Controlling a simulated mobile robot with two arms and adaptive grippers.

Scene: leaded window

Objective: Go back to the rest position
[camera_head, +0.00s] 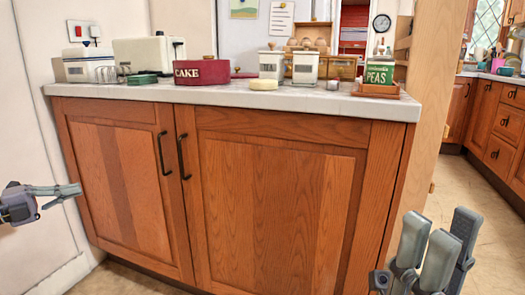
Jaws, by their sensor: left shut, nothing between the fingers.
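My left gripper (68,191) comes in from the left edge, in front of the white wall and left of the cupboard. It points right, its fingers are shut and it is empty. My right gripper (436,228) stands at the bottom right with its fingers pointing up, in front of the cupboard's right end and the floor. Its fingertips are apart and I see nothing between them. Both grippers are lower than the worktop and hold clear of the objects on it.
A wooden cupboard (270,210) with a pale worktop (215,95) fills the middle. On it stand a red cake tin (201,72), a white bread bin (145,53), white canisters (305,67), a yellow item (263,85) and a green peas tin (379,73). Floor (492,215) is open at right.

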